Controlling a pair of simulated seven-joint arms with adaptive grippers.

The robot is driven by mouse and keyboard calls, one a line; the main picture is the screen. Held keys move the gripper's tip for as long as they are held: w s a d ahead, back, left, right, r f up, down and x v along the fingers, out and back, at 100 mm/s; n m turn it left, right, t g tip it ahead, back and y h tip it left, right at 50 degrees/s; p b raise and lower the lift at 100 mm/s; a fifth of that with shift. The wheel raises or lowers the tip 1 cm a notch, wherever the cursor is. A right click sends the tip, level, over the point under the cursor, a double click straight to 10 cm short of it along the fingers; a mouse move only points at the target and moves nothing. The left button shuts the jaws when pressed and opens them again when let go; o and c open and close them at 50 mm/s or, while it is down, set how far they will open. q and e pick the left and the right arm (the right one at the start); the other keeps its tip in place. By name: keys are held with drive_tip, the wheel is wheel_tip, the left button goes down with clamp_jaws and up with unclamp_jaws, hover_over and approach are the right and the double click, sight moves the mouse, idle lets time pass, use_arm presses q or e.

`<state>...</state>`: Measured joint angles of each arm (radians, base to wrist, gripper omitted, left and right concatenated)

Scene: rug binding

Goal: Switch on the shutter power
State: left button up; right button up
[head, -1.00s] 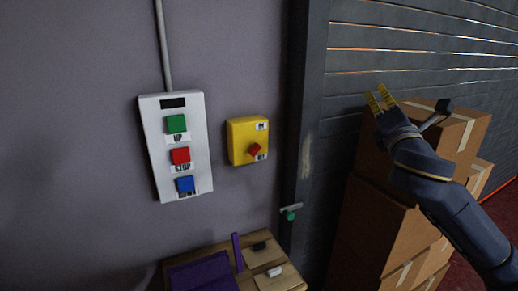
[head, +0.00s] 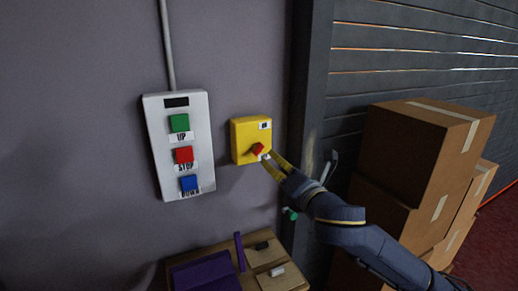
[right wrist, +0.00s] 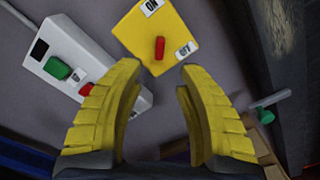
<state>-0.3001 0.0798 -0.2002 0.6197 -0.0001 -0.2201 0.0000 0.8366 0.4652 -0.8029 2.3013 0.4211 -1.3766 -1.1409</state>
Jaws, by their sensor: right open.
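A yellow switch box (head: 239,133) is mounted on the grey wall, with a red rotary knob (head: 257,149) on its front. In the right wrist view the box (right wrist: 178,30) carries an ON label and an OFF label, and the knob (right wrist: 159,49) stands lengthwise between the fingers, just beyond their tips. I cannot tell for certain which label the knob points to. My right gripper (head: 274,164) is open, with its yellow fingers just right of and below the knob. It also shows in the right wrist view (right wrist: 158,70). My left gripper is not in view.
A white panel (head: 170,144) with green UP, red STOP and blue DOWN buttons hangs left of the box. The metal shutter (head: 420,60) and stacked cardboard boxes (head: 410,145) are at right. A small wooden table (head: 283,284) with purple items stands below.

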sight(261, 149)
drive_tip(key=x, duration=1.1)
drive_tip(key=shift+w+a, duration=0.15)
drive_tip(key=shift+w, duration=0.15)
clamp_jaws()
